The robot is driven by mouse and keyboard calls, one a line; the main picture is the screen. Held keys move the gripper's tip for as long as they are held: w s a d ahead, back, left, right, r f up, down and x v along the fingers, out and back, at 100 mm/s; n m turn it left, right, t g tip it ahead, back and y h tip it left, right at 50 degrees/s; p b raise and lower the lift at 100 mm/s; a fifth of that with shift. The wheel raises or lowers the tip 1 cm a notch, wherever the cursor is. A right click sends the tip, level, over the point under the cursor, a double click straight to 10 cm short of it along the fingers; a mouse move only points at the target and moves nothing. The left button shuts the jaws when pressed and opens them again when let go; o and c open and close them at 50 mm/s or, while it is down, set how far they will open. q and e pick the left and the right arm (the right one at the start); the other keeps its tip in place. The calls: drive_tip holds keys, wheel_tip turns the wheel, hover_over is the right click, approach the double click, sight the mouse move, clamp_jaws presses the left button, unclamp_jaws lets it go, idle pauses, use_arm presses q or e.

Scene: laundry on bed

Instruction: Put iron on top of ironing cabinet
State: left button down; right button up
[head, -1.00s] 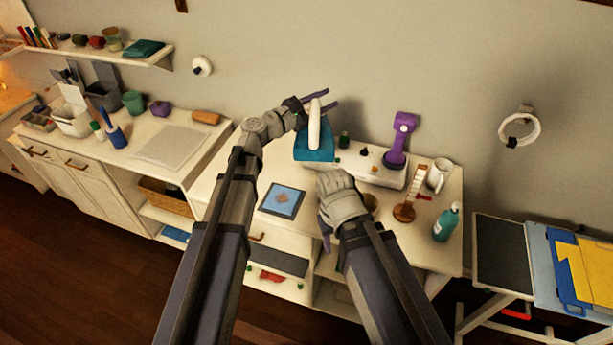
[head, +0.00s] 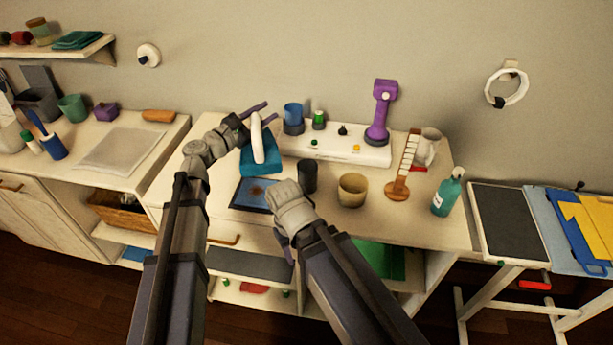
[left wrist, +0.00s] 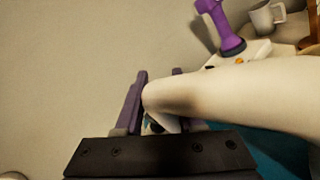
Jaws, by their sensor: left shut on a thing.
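The iron has a white handle and a teal body (head: 262,160). My left gripper (head: 261,113) is shut on its white handle, over the left part of the white worktop (head: 215,173). In the left wrist view, the pale handle (left wrist: 235,100) passes between the dark purple fingers (left wrist: 152,98), with teal below. I cannot tell whether the iron's base touches anything. My right gripper (head: 284,246) points down at the worktop's front edge; its jaw opening is unclear. At the right is a stand with a dark top panel (head: 508,222); I cannot tell whether it is the ironing cabinet.
A raised white ledge (head: 345,150) carries a purple device (head: 382,112). A beige cup (head: 352,190), dark cup (head: 307,176), wooden-handled item (head: 404,170) and teal bottle (head: 447,193) crowd the worktop. Blue and yellow boards (head: 585,230) lie at the right. The dark panel is clear.

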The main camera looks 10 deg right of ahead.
sight(266, 130)
use_arm(q)
wheel_tip(266, 130, down, 7)
drive_tip(key=b, duration=0.5)
drive_tip(key=shift+r, duration=0.2)
drive_tip(key=w+a+n+t+y, duration=0.2)
drive_tip(key=w+a+t+y, duration=0.1)
drive_tip(key=a, duration=0.1)
drive_tip(key=shift+w+r+n+p, duration=0.3)
drive_tip(key=shift+w+r+n, duration=0.05)
drive_tip(key=shift+n, duration=0.05)
drive_tip(key=w+a+r+n+t+y+p, duration=0.1)
drive_tip(key=w+a+r+n+y+p, duration=0.1)
drive_tip(key=a+n+y, duration=0.9)
drive_tip(key=a+y, duration=0.6)
drive_tip(key=a, duration=0.3)
drive_tip(key=shift+a+t, duration=0.35)
drive_tip(key=shift+t, duration=0.05)
use_arm(e)
wheel_tip(266, 130, down, 4)
use_arm(q)
drive_tip(key=shift+f, duration=0.1)
use_arm(e)
drive_tip(key=shift+f, duration=0.1)
use_arm(q)
wheel_tip(266, 130, down, 6)
drive_tip(key=b, duration=0.6)
use_arm(e)
wheel_tip(266, 130, down, 6)
